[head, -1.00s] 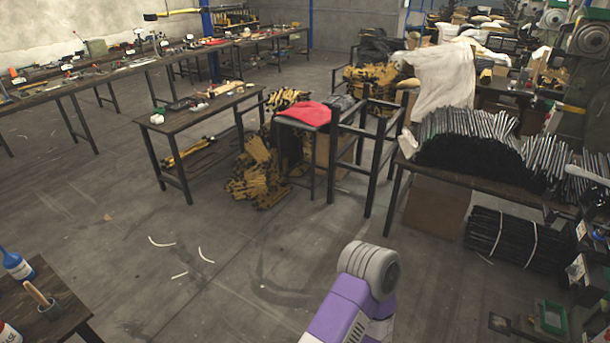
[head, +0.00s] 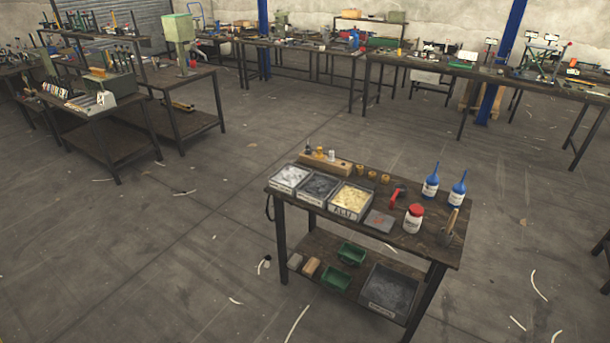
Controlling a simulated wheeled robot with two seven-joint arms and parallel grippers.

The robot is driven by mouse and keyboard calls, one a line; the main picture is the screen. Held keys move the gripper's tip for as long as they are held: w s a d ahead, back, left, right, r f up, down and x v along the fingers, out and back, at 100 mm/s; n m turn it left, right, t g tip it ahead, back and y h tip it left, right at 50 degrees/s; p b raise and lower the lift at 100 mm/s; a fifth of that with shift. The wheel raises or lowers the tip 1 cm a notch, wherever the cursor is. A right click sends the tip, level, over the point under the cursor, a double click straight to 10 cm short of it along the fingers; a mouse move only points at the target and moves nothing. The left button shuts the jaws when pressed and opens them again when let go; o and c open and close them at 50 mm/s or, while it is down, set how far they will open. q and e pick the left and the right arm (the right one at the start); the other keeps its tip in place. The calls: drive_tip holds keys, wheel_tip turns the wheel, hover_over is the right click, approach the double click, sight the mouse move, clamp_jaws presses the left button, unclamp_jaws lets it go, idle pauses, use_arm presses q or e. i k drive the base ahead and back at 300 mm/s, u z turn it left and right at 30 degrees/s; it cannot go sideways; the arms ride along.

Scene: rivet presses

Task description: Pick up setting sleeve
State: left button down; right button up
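No part is clearly marked as the setting sleeve. On a dark worktable (head: 400,238), a wooden block (head: 330,166) carries small upright pieces, one dark, one brass-coloured (head: 319,153) and one pale. Several short brass-coloured cylinders (head: 372,175) stand to the right of the block. Any of these small parts may be the sleeve; they are too small to tell. Neither of my grippers shows in the head view.
The table also holds open part trays (head: 346,214), a red-lidded jar (head: 413,219), blue bottles (head: 430,182) and a brush-like tool (head: 448,228). Green bins (head: 336,278) sit on its lower shelf. Other benches (head: 480,73) stand behind. Floor around the table is mostly open.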

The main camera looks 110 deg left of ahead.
sight(385, 178)
drive_tip(key=u, duration=1.75)
drive_tip(key=i, duration=5.35)
drive_tip(key=u, duration=2.75)
